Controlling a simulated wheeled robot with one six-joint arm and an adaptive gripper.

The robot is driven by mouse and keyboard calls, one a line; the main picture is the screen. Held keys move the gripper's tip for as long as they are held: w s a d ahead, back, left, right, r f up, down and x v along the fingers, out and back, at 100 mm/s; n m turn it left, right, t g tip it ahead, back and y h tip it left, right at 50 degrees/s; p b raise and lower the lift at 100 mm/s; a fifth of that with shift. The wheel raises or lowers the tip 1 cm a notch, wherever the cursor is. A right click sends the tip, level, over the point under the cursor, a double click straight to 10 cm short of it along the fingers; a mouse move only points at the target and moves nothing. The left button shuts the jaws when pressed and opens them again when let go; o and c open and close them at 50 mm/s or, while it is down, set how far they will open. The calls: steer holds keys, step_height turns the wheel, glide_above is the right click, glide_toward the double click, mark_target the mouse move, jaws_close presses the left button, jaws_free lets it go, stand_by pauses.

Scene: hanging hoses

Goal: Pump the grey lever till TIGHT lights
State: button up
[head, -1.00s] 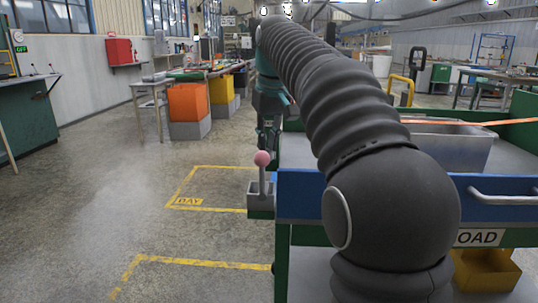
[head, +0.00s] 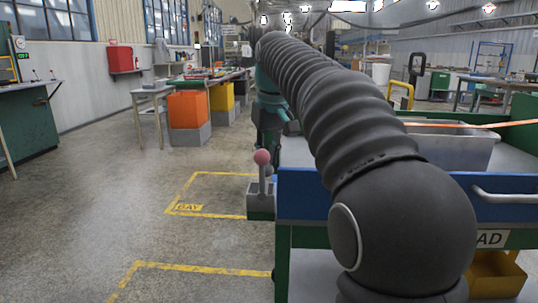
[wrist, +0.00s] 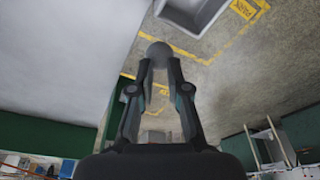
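A lever with a pink knob (head: 262,157) stands upright on a grey bracket (head: 260,206) at the left corner of the blue-fronted bench. My gripper is mostly hidden behind my arm and the lever in the head view. In the wrist view my gripper (wrist: 160,68) has its two fingers apart, with a gap between the tips. A dark grey ball (wrist: 160,51) sits right at the fingertips; I cannot tell whether they touch it. No readable TIGHT light shows.
The blue-fronted bench (head: 305,195) carries a grey bin (head: 450,148); a yellow bin (head: 495,275) sits beneath. Yellow floor lines mark a bay (head: 190,207) on clear floor to the left. Orange (head: 188,109) and yellow (head: 222,97) bins stand farther back. A small green-lit display (head: 20,55) is at far left.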

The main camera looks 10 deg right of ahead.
steer(key=shift+f, duration=0.4)
steer(key=shift+b+x, duration=0.6)
steer(key=shift+x, duration=0.35)
steer(key=p+v, duration=0.2)
steer(key=p, duration=0.1)
steer(key=w+p+v, duration=0.1)
steer(key=p+v, duration=0.2)
steer(key=shift+r, duration=0.4)
steer(key=r, duration=0.1)
steer(key=w+r, duration=0.1)
steer(key=r+p, duration=0.1)
steer(key=r, duration=0.1)
steer(key=shift+w+d, duration=0.3)
steer(key=shift+w, duration=0.1)
steer(key=shift+w+v, duration=0.25)
steer(key=shift+v, duration=1)
steer(key=shift+w+v, duration=0.25)
steer(key=shift+v, duration=1)
steer(key=shift+a, duration=0.1)
